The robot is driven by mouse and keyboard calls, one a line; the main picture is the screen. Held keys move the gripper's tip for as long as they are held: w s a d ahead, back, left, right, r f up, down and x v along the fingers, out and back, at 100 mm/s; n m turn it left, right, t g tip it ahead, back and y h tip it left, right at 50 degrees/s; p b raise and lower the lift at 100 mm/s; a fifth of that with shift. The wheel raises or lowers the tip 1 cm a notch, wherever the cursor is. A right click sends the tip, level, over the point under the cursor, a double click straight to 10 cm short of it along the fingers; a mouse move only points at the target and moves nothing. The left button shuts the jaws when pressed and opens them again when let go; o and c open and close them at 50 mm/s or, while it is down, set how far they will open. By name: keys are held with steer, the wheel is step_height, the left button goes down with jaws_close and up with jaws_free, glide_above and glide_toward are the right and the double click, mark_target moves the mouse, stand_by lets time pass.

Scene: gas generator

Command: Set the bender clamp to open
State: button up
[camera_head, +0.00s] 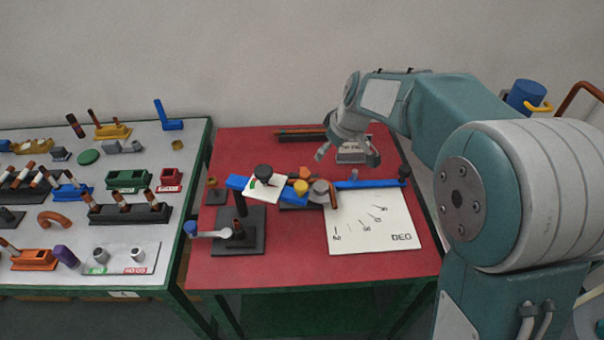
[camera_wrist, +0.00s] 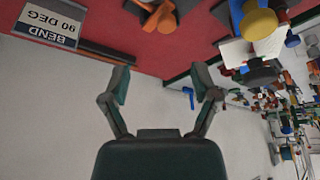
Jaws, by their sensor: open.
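The bender (camera_head: 300,187) stands on the red table, with a blue bar, an orange part, a yellow knob (camera_head: 301,187) and a grey round part (camera_head: 319,187). I cannot tell which of these parts is the clamp, or how it is set. In the wrist view an orange part (camera_wrist: 160,16) and a yellow knob (camera_wrist: 259,24) show at the top. My gripper (camera_head: 347,158) is open and empty, above the back of the red table and behind the bender. Its two fingers (camera_wrist: 163,82) are spread apart in the wrist view and touch nothing.
A sign reading BEND 90 DEG (camera_wrist: 48,24) shows in the wrist view. A white marked board (camera_head: 370,225) lies at the front right of the red table (camera_head: 300,275). A grey table (camera_head: 95,275) with many parts stands left. The wall is close behind.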

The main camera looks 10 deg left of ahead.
mark_target(305, 173)
steer(key=shift+n, duration=0.4)
steer(key=x, duration=0.4)
steer(key=a+x, duration=0.1)
steer(key=x, duration=0.8)
steer(key=shift+w+a+r, duration=0.1)
steer(key=shift+a+r, duration=0.2)
steer(key=shift+a, duration=0.1)
steer(key=shift+a+f, duration=0.25)
steer(key=shift+d, duration=0.1)
jaws_close()
